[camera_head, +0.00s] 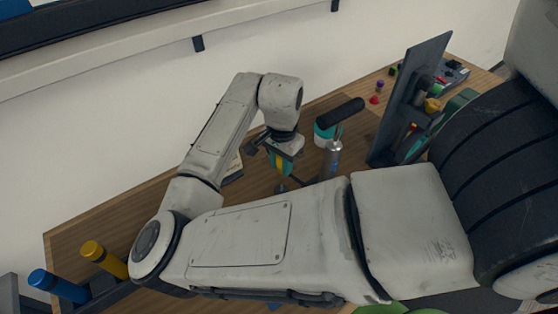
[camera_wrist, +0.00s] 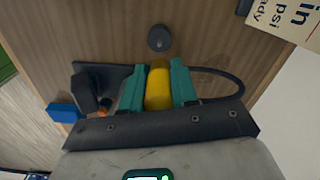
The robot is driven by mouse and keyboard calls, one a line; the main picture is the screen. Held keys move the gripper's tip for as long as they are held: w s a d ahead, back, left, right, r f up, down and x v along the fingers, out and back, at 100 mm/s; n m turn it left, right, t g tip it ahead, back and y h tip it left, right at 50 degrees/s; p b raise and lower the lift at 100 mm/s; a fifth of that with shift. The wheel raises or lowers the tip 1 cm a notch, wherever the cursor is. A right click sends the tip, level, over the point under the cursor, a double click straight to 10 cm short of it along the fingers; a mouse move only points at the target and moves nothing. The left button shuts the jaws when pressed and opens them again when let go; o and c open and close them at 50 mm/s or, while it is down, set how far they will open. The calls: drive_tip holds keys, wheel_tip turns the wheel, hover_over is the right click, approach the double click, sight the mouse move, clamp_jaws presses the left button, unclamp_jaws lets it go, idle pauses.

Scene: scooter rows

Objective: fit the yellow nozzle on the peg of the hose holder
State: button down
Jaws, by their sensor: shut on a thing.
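The yellow nozzle (camera_wrist: 158,88) sits between the teal fingers of my gripper (camera_wrist: 158,84) in the wrist view, and the gripper is shut on it. In the head view my gripper (camera_head: 281,162) hangs over the wooden bench, with a little yellow showing between the teal fingers. A dark round piece (camera_wrist: 158,38) lies in line with the nozzle, apart from it in the wrist picture. It may be the peg of the hose holder seen end-on, but I cannot tell for sure. My arm hides part of the bench in the head view.
A thin black hose (camera_wrist: 233,78) curves out right of the fingers. A dark block (camera_wrist: 90,88) and a blue piece (camera_wrist: 64,112) are to the left. A pump with a black handle (camera_head: 340,111) and a dark upright board (camera_head: 408,100) stand right of my gripper.

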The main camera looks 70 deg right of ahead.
sight(281, 186)
drive_tip(key=shift+f+b, duration=2)
drive_tip(key=shift+f, duration=0.8)
drive_tip(key=shift+f+b, duration=0.75)
drive_tip(key=shift+f, duration=0.85)
drive_tip(key=c, duration=0.8)
unclamp_jaws()
drive_tip(key=shift+r, duration=0.15)
wheel_tip(281, 186, up, 11)
drive_tip(key=shift+f+b, duration=0.2)
drive_tip(key=shift+b, duration=0.2)
drive_tip(key=shift+a, duration=0.1)
